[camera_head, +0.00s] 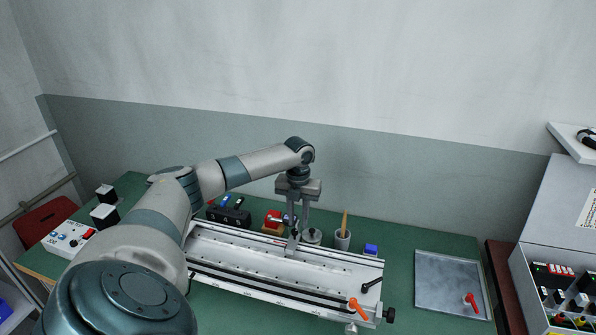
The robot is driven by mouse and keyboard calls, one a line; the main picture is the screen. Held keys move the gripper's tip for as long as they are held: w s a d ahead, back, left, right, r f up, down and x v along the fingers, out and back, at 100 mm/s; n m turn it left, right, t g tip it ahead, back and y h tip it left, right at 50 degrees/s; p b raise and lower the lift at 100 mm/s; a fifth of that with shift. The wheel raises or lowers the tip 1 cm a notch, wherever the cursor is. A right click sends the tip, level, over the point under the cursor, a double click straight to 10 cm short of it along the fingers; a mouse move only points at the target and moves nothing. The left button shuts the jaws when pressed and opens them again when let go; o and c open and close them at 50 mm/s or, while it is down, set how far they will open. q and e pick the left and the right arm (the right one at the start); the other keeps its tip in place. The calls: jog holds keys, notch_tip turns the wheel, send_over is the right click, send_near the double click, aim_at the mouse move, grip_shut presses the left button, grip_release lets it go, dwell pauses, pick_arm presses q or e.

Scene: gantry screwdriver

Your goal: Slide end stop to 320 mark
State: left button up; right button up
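A long pale metal rail fixture (335,275) lies across the green table, running from the back left to the front right. A small grey block (292,246), which looks like the end stop, stands on the far part of the rail. My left gripper (297,228) points down directly over this block, its fingertips at or just above the block's top. Whether the fingers touch or grip it is too small to tell. The scale marks, including 320, cannot be read. My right gripper is not in view.
Behind the rail stand a dark toolbox (229,216), a red bin (272,222), a grey cup with a stick (343,239) and a blue block (371,249). An orange-handled lever (358,306) and a black lever (371,285) are at the rail's right end. A metal tray (450,282) lies right.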

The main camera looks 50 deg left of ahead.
pick_arm(q)
notch_tip(320, 180, up, 17)
jog(key=b, duration=0.4)
jog(key=shift+r, duration=0.1)
dwell(0.6)
